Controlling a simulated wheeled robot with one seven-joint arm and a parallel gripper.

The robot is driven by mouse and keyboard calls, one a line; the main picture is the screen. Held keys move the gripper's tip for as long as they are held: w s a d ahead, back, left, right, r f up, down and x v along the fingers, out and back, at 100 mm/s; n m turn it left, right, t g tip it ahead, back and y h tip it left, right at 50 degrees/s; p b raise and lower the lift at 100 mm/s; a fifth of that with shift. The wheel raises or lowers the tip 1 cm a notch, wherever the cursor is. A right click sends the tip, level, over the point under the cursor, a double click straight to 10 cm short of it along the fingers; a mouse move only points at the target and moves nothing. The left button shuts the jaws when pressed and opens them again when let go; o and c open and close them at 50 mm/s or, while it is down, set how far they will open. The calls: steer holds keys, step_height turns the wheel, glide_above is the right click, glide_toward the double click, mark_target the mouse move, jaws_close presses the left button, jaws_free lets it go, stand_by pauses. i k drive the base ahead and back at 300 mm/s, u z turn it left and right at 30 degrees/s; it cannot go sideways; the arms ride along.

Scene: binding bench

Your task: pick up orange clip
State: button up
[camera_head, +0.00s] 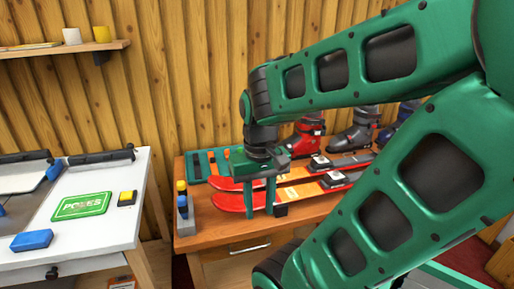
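My gripper (260,208) points down over the wooden bench, in front of a pair of red and orange skis (300,193). Its two green fingers are apart, with ski colour showing between them, and I see nothing held. A small dark block (281,210) shows right beside the right fingertip; I cannot tell whether they touch. I cannot make out an orange clip for certain. A small yellow-orange piece (181,186) stands at the bench's left edge, left of my gripper, above a grey block with a blue part. My arm hides much of the bench's right side.
The wooden bench (205,236) also bears a red ski boot (305,136) and dark boots (352,138) at the back. A white table (120,225) at left holds a green card (82,206), a blue block (32,240) and a yellow-black block (127,198). A gap separates the tables.

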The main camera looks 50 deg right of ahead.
mark_target(226, 153)
steer(key=z, duration=0.55)
steer(key=i, duration=0.85)
steer(key=z, duration=0.6)
